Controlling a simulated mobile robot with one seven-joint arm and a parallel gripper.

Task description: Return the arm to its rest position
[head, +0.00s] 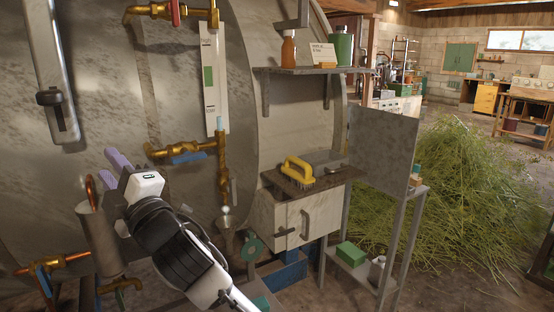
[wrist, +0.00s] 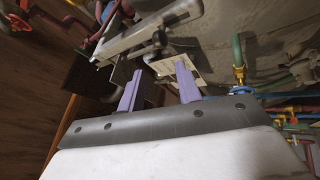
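My gripper (head: 111,168) is at the left of the head view, raised in front of the big grey metal still (head: 180,85). Its white and black wrist comes up from the bottom edge. In the wrist view, the two purple fingers of my gripper (wrist: 160,70) stand apart with a clear gap. Nothing shows between them, so it is open and empty. I cannot tell how far the fingertips are from the still's surface.
Brass pipework (head: 188,148) and a copper pipe (head: 55,262) are close to my arm. A yellow brush (head: 298,170) lies on a small cabinet (head: 295,218) to the right. A shelf (head: 312,70) holds bottles. A herb heap (head: 455,195) covers the right floor.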

